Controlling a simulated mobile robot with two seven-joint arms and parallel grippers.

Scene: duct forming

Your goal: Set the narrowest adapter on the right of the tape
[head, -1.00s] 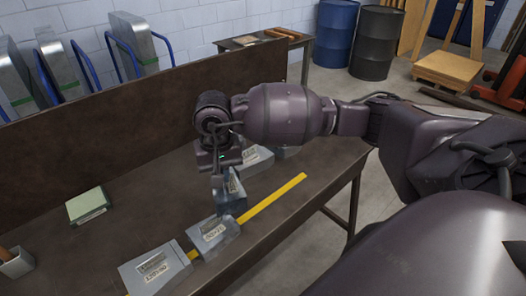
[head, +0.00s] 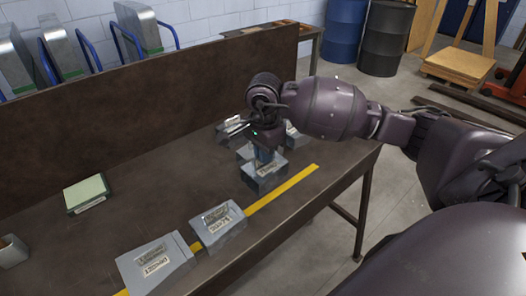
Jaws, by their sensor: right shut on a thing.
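My right gripper (head: 263,152) points down, shut on the top of a grey-blue labelled adapter (head: 266,176). The held adapter is just beyond the yellow tape (head: 284,192), on its far side. I cannot tell whether its base touches the table. A second labelled adapter (head: 217,226) and a wider one (head: 155,264) stand in a row over the tape's nearer part, left of the held one. My left gripper is out of view.
The brown table (head: 130,225) has a tall back board (head: 110,110). A green-topped block (head: 87,192) lies on the left, and a small grey container (head: 12,250) is at the left edge. The table is clear between the green block and the adapters.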

